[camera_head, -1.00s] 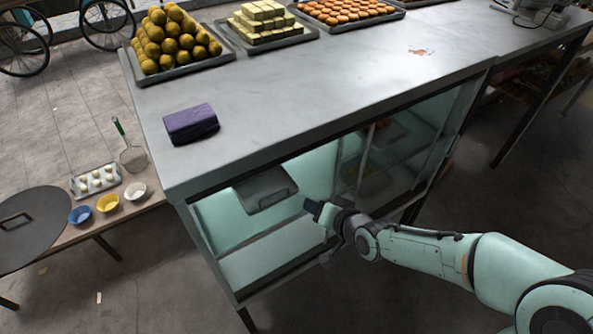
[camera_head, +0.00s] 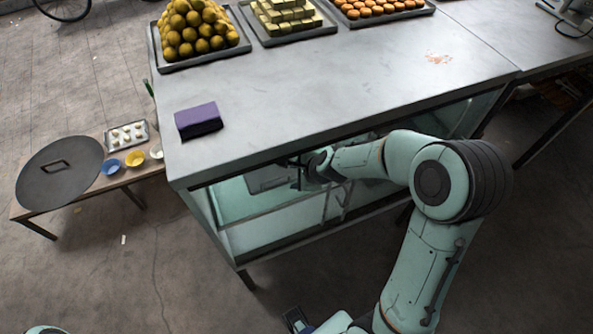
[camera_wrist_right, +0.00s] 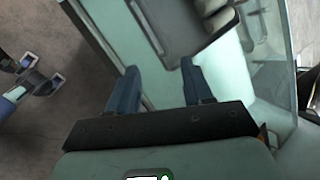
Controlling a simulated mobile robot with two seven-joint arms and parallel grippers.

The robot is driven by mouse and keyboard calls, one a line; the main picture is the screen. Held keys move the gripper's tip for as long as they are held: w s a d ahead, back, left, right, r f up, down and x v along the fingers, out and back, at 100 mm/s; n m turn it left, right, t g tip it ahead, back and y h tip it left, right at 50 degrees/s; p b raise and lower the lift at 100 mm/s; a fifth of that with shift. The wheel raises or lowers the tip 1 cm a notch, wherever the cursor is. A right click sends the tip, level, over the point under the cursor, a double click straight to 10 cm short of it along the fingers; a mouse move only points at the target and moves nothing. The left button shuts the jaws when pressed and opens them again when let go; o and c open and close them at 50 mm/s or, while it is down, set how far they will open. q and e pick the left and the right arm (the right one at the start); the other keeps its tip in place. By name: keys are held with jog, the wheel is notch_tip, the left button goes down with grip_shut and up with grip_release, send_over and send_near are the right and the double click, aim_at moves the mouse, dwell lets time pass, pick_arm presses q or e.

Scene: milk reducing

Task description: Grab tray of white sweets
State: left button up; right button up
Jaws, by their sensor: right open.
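My right gripper (camera_head: 300,174) reaches into the glass-sided case under the counter, close to a grey tray (camera_head: 268,180) inside it. In the right wrist view its two blue fingers (camera_wrist_right: 159,84) are apart with nothing between them. That tray (camera_wrist_right: 172,22) lies beyond the fingertips, with pale pieces (camera_wrist_right: 218,14) at its edge, partly cut off by the frame. Another small tray with several white round pieces (camera_head: 127,134) sits on the low table at left.
The counter top (camera_head: 330,85) lies just above my right wrist. It carries a purple box (camera_head: 198,120) and trays of yellow balls (camera_head: 200,35), pale blocks and orange sweets. The low table holds bowls (camera_head: 135,158) and a round dark lid (camera_head: 58,172). Floor in front is clear.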

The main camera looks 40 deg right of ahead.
aim_at(283, 180)
jog(key=shift+w+f+b, duration=0.15)
jog(key=shift+f+b, duration=0.15)
jog(key=shift+f, duration=0.15)
jog(key=b+x, duration=0.2)
jog(key=x, duration=0.3)
jog(key=shift+w+f, duration=0.2)
jog(key=shift+f, duration=0.15)
jog(key=shift+w+a+f+b, duration=0.1)
jog(key=shift+w+f+b, duration=0.2)
pick_arm(q)
jog(key=f, duration=0.1)
jog(key=s+f, duration=0.1)
jog(key=f, duration=0.1)
jog(key=shift+s+f, duration=0.15)
jog(key=shift+f, duration=0.05)
pick_arm(e)
grip_shut()
